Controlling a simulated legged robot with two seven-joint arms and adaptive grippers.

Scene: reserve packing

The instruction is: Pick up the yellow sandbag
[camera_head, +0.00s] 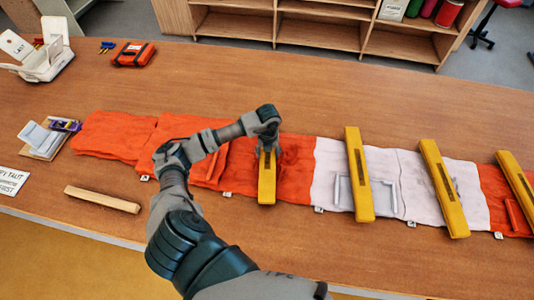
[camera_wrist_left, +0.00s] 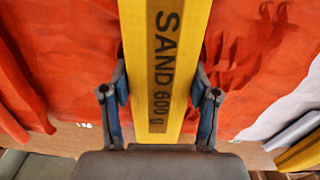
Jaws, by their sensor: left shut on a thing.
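The yellow sandbag (camera_head: 267,182) is a long yellow bar lying across the orange part of the long cloth (camera_head: 112,134) in the head view. In the left wrist view the sandbag (camera_wrist_left: 165,60) reads "SAND 600 g". My left gripper (camera_head: 268,150) is above the sandbag's far half. In the left wrist view its two fingers (camera_wrist_left: 160,105) are on either side of the sandbag, shut on it. I cannot tell whether the sandbag is lifted off the cloth. My right gripper is not in view.
Several more yellow sandbags (camera_head: 359,175) lie across the white and orange cloth to the right. A wooden bar (camera_head: 102,199) lies at the front left. A white box (camera_head: 47,62) and an orange case (camera_head: 133,54) stand at the back left. The back right table is clear.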

